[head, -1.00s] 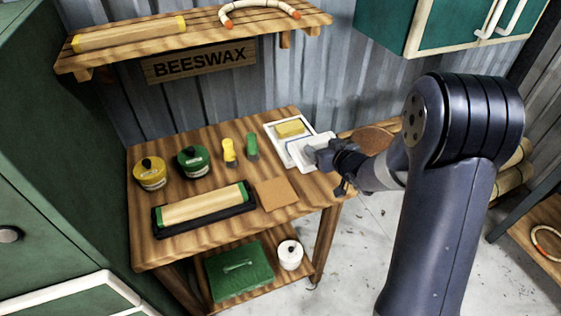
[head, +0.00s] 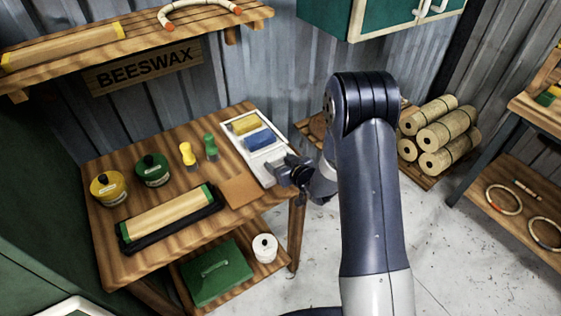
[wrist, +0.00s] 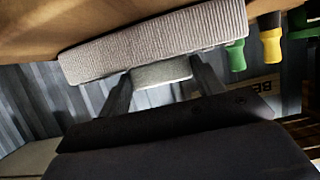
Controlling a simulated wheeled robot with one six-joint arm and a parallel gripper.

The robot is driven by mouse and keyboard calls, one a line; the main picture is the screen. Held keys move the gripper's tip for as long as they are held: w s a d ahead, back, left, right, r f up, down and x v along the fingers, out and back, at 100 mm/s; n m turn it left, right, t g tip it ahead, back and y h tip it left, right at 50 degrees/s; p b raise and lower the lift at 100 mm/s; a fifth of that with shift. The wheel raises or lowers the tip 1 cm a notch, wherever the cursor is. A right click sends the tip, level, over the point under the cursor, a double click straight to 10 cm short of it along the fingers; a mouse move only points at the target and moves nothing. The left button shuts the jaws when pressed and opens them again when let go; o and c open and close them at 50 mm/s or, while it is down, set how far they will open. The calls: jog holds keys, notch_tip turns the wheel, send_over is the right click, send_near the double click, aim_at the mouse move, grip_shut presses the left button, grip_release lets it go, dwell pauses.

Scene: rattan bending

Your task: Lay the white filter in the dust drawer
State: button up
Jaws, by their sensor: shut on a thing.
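The white filter (wrist: 155,42), a pale ribbed block, fills the upper wrist view, with a short pale tab (wrist: 162,73) between the fingers. My gripper (wrist: 160,82) is shut on this tab. In the head view my gripper (head: 283,172) is at the near right end of a white tray on the bench. A pale patch beside its fingers may be the filter; the tray's own white makes it hard to separate. I cannot surely identify the dust drawer in either view.
The white tray (head: 230,126) holds a yellow block (head: 245,125) and a blue block (head: 259,139). The bench (head: 110,163) also carries two tins, two small handled tools, a black-based roll and a brown square (head: 240,190).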

jog(key=shift+f, duration=0.1)
jog(key=o, duration=1)
